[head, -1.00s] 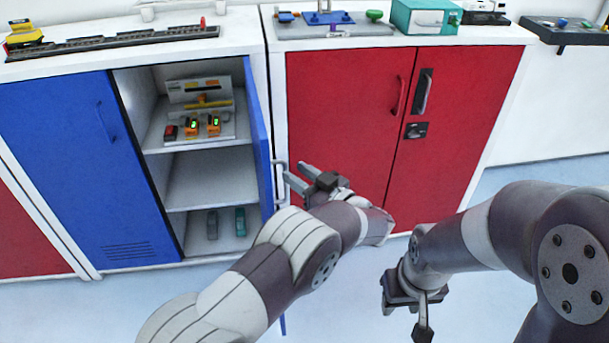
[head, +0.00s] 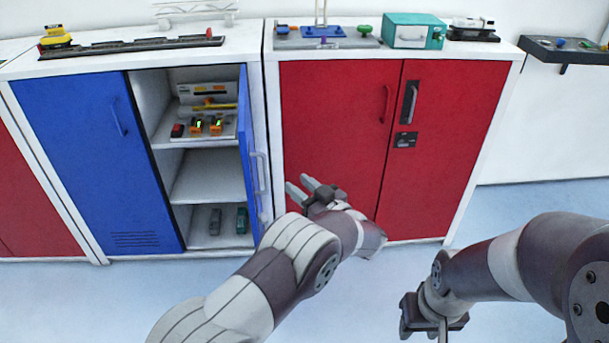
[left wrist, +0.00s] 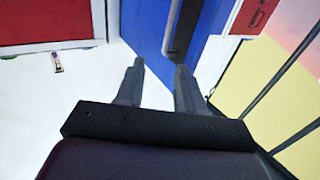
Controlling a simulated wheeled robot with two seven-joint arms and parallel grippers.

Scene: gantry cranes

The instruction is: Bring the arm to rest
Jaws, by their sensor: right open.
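My left gripper (head: 312,190) is open and empty, in front of the red cabinet. Its two grey fingers stand apart in the left wrist view (left wrist: 158,75), with nothing between them. The open blue door (head: 250,155) is just left of it, with a grey handle (head: 259,172) on it. The fingertips look apart from the handle. In the left wrist view the blue door (left wrist: 145,22) and its handle (left wrist: 176,35) lie beyond the fingers. My right gripper (head: 432,315) is open, low at the right, pointing down and partly cut off by the frame edge.
The blue cabinet (head: 95,165) stands open on one side, with several small items on its shelves. The red cabinet (head: 335,130) is closed. A teal box (head: 412,30) and other gear stand on top. The floor (head: 540,195) at the right is clear.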

